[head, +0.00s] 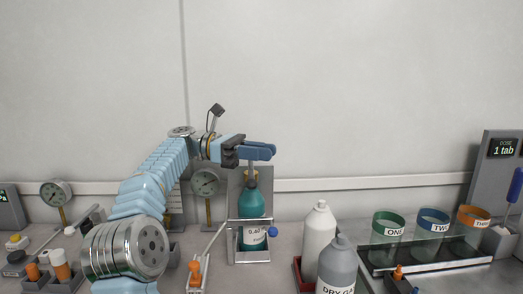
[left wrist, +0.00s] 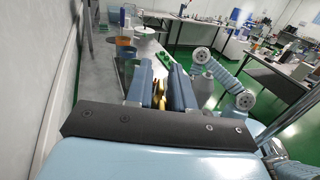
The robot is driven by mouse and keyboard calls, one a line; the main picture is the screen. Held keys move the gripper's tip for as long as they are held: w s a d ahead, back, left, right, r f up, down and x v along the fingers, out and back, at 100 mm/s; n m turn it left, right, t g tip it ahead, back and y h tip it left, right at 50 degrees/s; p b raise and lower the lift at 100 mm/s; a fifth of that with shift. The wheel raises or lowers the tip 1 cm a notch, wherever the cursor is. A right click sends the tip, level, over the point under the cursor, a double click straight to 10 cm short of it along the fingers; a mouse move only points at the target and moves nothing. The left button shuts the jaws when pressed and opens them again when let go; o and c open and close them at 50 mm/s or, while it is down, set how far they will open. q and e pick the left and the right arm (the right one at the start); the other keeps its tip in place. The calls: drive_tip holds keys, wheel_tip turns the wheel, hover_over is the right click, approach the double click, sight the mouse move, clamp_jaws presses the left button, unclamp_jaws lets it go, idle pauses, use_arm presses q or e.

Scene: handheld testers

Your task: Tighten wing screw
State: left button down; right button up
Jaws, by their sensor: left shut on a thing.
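My left gripper (head: 262,150) is at the end of my arm, above a teal bottle (head: 251,203) with a white label that stands in a metal holder. In the left wrist view, its two blue fingers (left wrist: 165,90) are close together on a brass-coloured piece (left wrist: 159,93), which may be the wing screw. The fingers hide much of it, so its exact shape and angle cannot be told. In the head view, a small brass-coloured part shows below the fingers, at the top of the holder. My right gripper does not show.
A blue knob (head: 273,231) sits at the holder's right side. A white bottle (head: 319,238) and a grey bottle (head: 337,268) stand to the right. Further right are green (head: 388,222), blue (head: 433,219) and orange (head: 474,215) labelled cups. A gauge (head: 205,182) stands behind my left arm.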

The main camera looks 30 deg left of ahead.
use_arm(q)
drive_tip(key=shift+s+m+g, duration=0.1)
drive_tip(key=shift+m+g, duration=0.4)
drive_tip(key=shift+g, duration=0.3)
drive_tip(key=c, duration=1.1)
unclamp_jaws()
drive_tip(key=s+d+r, duration=0.2)
drive_tip(key=s+r, duration=0.2)
drive_tip(key=s+d+r+b, duration=0.1)
drive_tip(key=s+d+r, duration=0.1)
drive_tip(key=s+r, duration=0.2)
drive_tip(key=s+d+r+b, duration=0.1)
drive_tip(key=s+d+r, duration=0.2)
drive_tip(key=s+r, duration=0.1)
drive_tip(key=shift+s+r, duration=0.1)
drive_tip(key=shift+r, duration=0.4)
drive_tip(key=shift+c, duration=0.3)
